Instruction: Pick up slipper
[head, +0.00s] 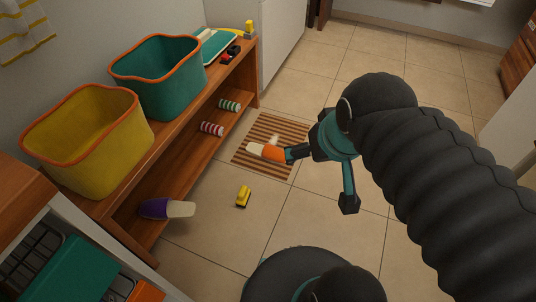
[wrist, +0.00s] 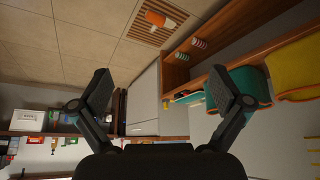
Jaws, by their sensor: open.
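An orange and white slipper (head: 268,152) lies on the striped mat (head: 262,133) on the floor. It also shows at the top of the wrist view (wrist: 160,19), far beyond the fingers. A purple and cream slipper (head: 167,208) lies at the bench's low shelf, its cream end sticking out. My gripper (head: 322,178) is open and empty. In the head view one finger overlaps the right end of the orange slipper, but contact cannot be told. In the wrist view the space between my fingertips (wrist: 158,90) holds no slipper.
A wooden bench (head: 180,135) carries a yellow bin (head: 85,140) and a teal bin (head: 160,80). Rolled striped items (head: 212,128) lie on its lower shelf. A small yellow toy (head: 243,196) lies on the tiles. Open floor extends toward the back.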

